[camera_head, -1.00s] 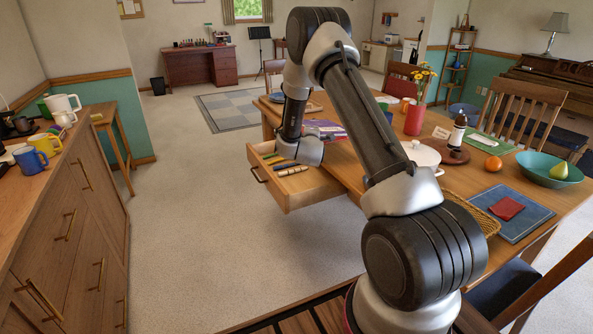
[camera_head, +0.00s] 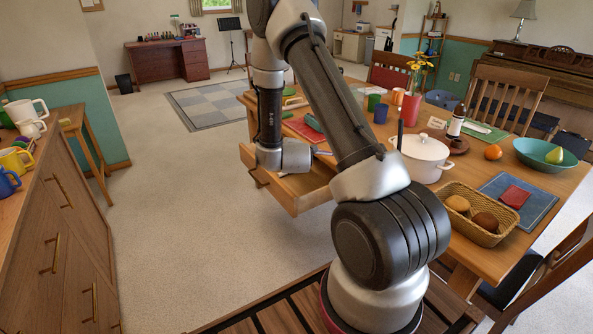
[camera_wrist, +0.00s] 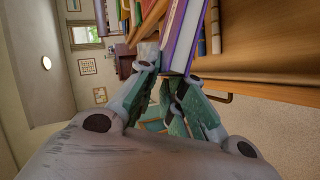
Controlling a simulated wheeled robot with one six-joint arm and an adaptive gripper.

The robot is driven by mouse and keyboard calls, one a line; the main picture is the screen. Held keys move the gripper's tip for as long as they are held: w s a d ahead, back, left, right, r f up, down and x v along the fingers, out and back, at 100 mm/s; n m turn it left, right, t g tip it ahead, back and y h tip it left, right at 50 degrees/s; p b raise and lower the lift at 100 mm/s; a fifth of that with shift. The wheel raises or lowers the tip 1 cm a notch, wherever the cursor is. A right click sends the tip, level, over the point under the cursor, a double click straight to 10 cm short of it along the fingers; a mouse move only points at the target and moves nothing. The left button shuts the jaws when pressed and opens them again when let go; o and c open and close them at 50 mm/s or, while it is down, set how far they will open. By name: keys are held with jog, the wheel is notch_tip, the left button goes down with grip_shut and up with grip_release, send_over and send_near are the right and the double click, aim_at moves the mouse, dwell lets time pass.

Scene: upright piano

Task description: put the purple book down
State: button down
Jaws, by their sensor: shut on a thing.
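The purple book (camera_wrist: 180,36) shows in the wrist view with its pale page edges, held between the two fingers of my gripper (camera_wrist: 170,78). The gripper is shut on it. In the head view my wrist hangs over the open drawer at the table's left side, and the fingers and most or all of the book are hidden behind it. I cannot tell from these frames whether the book touches anything below.
The open wooden drawer (camera_head: 292,200) juts out from the dining table (camera_head: 445,205). A counter with mugs (camera_head: 14,160) stands left. The floor between is clear.

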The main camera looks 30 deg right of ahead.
notch_tip(320, 180, down, 10)
jog(key=shift+r, duration=0.25)
jog(key=shift+f, duration=0.4)
jog(key=shift+f, duration=0.15)
jog(key=c, duration=1.5)
grip_release()
